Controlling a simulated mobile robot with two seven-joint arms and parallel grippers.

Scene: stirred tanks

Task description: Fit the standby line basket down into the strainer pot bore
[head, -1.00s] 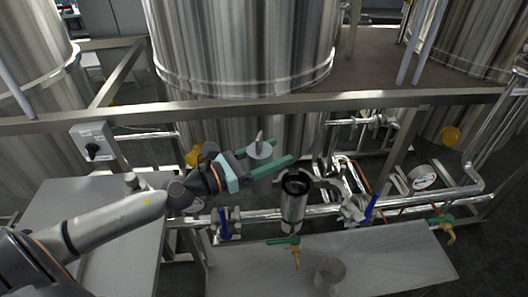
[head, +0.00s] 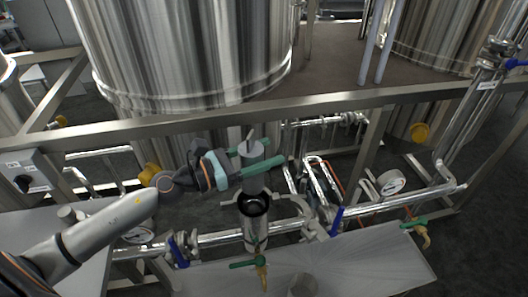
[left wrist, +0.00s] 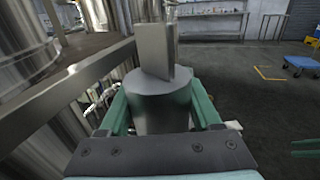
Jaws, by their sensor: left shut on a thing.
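My left gripper (head: 262,170) is shut on the standby line basket (head: 253,183), a grey metal cylinder with a flat upright tab on top. The basket is held roughly upright. It also fills the middle of the left wrist view (left wrist: 160,108), between the green fingers (left wrist: 160,105). The strainer pot (head: 256,232) is below it, with its dark round bore open upward. In the head view the basket's lower end overlaps the pot's back rim; I cannot tell the height gap. Green bars (left wrist: 305,148) at the wrist view's right edge may be my right gripper.
A metal rail (head: 330,108) runs behind the pot, before large tanks (head: 180,50). A green-handled valve (head: 250,263) sits in front of the pot and a blue-handled valve (head: 336,220) to its right. A grey cup-like cylinder (head: 303,285) stands on the front shelf (head: 370,270).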

